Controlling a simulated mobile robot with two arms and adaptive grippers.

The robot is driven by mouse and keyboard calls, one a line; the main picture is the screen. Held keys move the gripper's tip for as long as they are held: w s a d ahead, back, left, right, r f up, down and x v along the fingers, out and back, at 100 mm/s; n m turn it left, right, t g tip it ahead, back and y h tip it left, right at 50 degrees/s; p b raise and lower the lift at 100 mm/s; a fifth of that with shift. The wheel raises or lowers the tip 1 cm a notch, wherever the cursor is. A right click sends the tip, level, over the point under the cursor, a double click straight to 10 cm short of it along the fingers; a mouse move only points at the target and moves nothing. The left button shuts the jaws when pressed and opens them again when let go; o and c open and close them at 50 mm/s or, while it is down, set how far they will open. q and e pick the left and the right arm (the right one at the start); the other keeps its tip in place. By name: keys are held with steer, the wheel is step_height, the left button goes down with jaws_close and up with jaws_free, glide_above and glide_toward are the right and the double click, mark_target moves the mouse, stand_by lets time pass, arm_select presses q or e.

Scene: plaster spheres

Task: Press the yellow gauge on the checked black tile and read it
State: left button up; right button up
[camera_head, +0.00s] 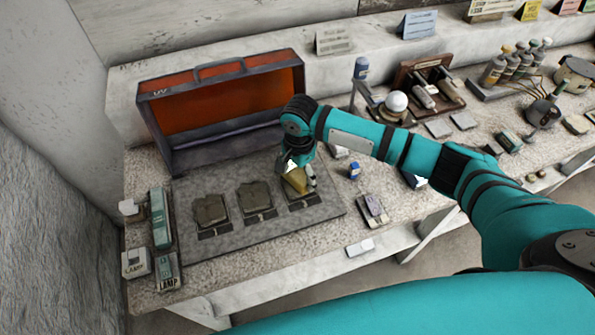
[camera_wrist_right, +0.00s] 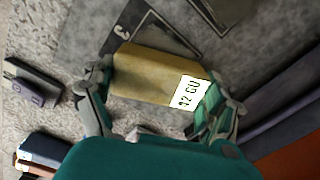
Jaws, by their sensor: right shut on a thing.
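The yellow gauge (camera_head: 295,181) is a yellow block with a white label, and it shows larger in the right wrist view (camera_wrist_right: 145,72). My right gripper (camera_head: 299,177) is shut on it, a finger on each side. The gauge is over the right one of three dark tiles (camera_head: 305,198) on a grey board (camera_head: 275,232). In the right wrist view a black plate marked 3 (camera_wrist_right: 133,22) lies beside the gauge. I cannot tell whether the gauge touches the tile, and no check pattern is clear. No dial reading shows. My left gripper is out of view.
Two more tiles, the left (camera_head: 211,210) and middle (camera_head: 256,197), bear rough dark slabs. An open orange-lined case (camera_head: 222,105) stands behind the board. A small blue bottle (camera_head: 353,171) and a grey device (camera_head: 374,209) lie right of it; lamp boxes (camera_head: 136,263) stand left.

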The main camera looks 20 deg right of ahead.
mark_target(298, 171)
steer(key=shift+s+f+p, duration=0.15)
steer(key=shift+f+p, duration=0.05)
steer(key=shift+p, duration=0.2)
stand_by(1.2)
steer(key=shift+r, duration=0.1)
steer(key=shift+r+p, duration=0.8)
steer(key=shift+p, duration=0.3)
step_height(298, 171, up, 6)
steer(key=p, duration=0.7)
steer(key=shift+f, duration=0.2)
steer(key=shift+f, duration=0.1)
stand_by(0.3)
steer(key=s+d+r+n+b, duration=0.2)
steer(key=s+r+n+b, duration=0.1)
steer(key=s+n+b, duration=0.3)
steer(key=s+d+r+n+b, duration=0.2)
steer(key=s+r+n+b, duration=0.2)
steer(key=s+n+b, duration=0.3)
steer(key=shift+s+b, duration=0.35)
steer(key=shift+b, duration=0.05)
